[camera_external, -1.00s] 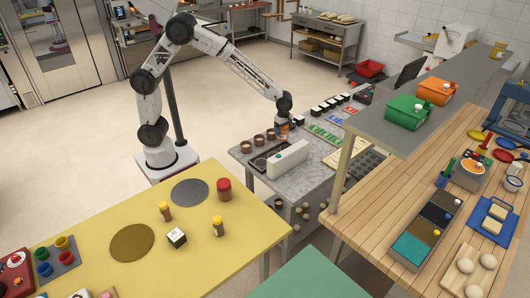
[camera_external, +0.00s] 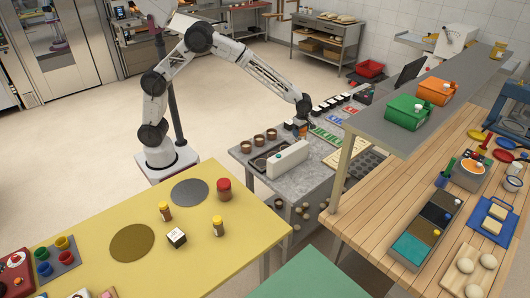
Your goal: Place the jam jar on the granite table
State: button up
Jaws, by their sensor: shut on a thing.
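My gripper (camera_external: 304,121) points down over the far part of the grey granite table (camera_external: 261,187). It is shut on a small orange thing (camera_external: 303,130), which I take to be the jam jar. It is too small and too much covered by the fingers to tell its shape. I cannot tell whether its underside touches the granite or hangs just above it.
On the granite table, brown cups (camera_external: 259,140) stand at the left, a long white box (camera_external: 288,158) in front and coloured trays (camera_external: 327,133) to the right. Black-and-white containers (camera_external: 325,107) line its far edge. A grey shelf (camera_external: 378,112) rises at the right.

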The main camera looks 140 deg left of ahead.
jog(key=w+a, duration=0.3)
jog(key=shift+w+a+f, duration=0.1)
jog(key=shift+a+f, duration=0.05)
dwell(0.5)
jog(key=shift+w+a+f, duration=0.15)
jog(key=shift+a+f, duration=0.05)
jog(key=shift+f, duration=0.7)
jog(key=shift+w+a+f, duration=0.15)
jog(key=shift+f, duration=0.75)
jog(key=shift+f, duration=0.1)
jog(key=o, duration=1.1)
jog(key=shift+o, duration=0.2)
